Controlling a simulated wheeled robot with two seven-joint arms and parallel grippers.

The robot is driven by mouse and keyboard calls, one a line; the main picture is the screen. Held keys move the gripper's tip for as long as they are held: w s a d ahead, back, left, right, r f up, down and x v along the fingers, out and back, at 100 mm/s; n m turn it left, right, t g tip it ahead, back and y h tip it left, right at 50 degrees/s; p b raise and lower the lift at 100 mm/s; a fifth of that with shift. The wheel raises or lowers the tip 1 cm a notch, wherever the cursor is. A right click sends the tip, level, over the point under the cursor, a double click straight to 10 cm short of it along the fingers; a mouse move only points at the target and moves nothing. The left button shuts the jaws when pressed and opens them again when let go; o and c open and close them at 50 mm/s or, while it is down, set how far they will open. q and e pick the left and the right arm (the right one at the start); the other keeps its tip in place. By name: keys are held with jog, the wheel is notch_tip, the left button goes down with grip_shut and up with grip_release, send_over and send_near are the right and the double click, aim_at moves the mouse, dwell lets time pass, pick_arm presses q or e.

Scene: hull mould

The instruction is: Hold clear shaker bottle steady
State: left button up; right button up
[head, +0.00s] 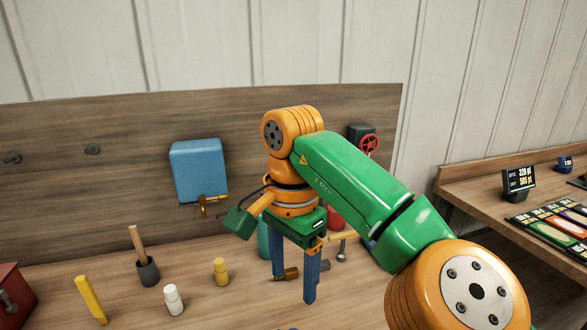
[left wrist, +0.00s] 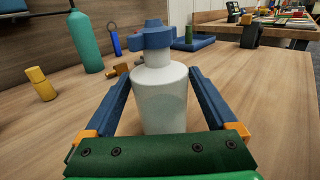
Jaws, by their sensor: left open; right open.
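In the left wrist view a pale, cloudy-white bottle (left wrist: 160,98) with a blue lid (left wrist: 152,38) stands upright on the wooden bench. My left gripper (left wrist: 164,76) is open, with one blue finger on each side of the bottle body; I cannot tell whether either finger touches it. The left gripper does not show in the head view. My right gripper (head: 294,282) is open and empty in the head view. Its blue fingers point down above the bench, in front of a teal bottle (head: 263,240) that they partly hide.
A blue box (head: 198,170) hangs on the back panel.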

pick_arm(q)
jog(key=shift+o, duration=0.7)
